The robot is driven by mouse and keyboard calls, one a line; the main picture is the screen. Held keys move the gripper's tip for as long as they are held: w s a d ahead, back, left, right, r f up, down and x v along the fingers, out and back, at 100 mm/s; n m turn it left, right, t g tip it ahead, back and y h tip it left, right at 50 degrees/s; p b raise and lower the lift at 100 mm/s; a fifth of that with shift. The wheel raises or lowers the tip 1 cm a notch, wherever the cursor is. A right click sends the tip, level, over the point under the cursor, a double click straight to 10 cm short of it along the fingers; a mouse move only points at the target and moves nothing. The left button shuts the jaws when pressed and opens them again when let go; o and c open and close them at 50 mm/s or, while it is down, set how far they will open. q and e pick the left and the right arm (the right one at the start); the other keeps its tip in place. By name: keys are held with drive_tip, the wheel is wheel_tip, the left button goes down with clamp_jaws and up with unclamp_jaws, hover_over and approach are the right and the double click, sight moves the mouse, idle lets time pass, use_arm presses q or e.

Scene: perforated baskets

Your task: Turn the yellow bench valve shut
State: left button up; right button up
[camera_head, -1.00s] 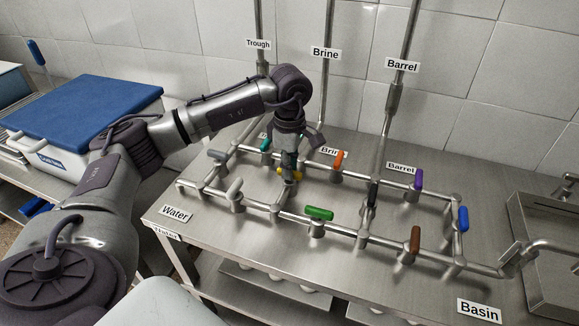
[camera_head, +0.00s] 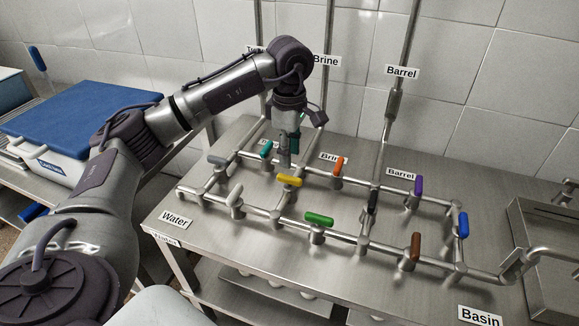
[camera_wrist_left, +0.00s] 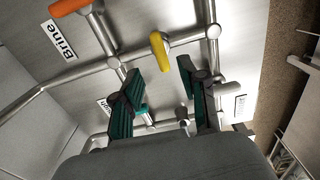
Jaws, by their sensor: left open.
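The yellow valve handle (camera_head: 289,180) sits on a short cross pipe in the left half of the bench pipework. It lies crosswise to that pipe. In the wrist view the yellow handle (camera_wrist_left: 160,50) also crosses the pipe behind it, and nothing touches it. My left gripper (camera_head: 285,160) points down just above and behind the handle in the head view. Its green-padded fingers (camera_wrist_left: 160,88) are apart and empty in the wrist view, with the handle beyond their tips. My right gripper is out of view.
Close by are the teal (camera_head: 267,149), orange (camera_head: 339,166), green (camera_head: 319,218) and two grey handles. Black, purple, brown and blue handles stand farther right. Upright pipes rise at the back wall. The front bench strip by the Water label (camera_head: 174,219) is clear.

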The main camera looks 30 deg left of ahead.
sight(290, 176)
use_arm(q)
wheel_tip(290, 176, up, 5)
drive_tip(key=shift+r, duration=0.2)
idle(0.6)
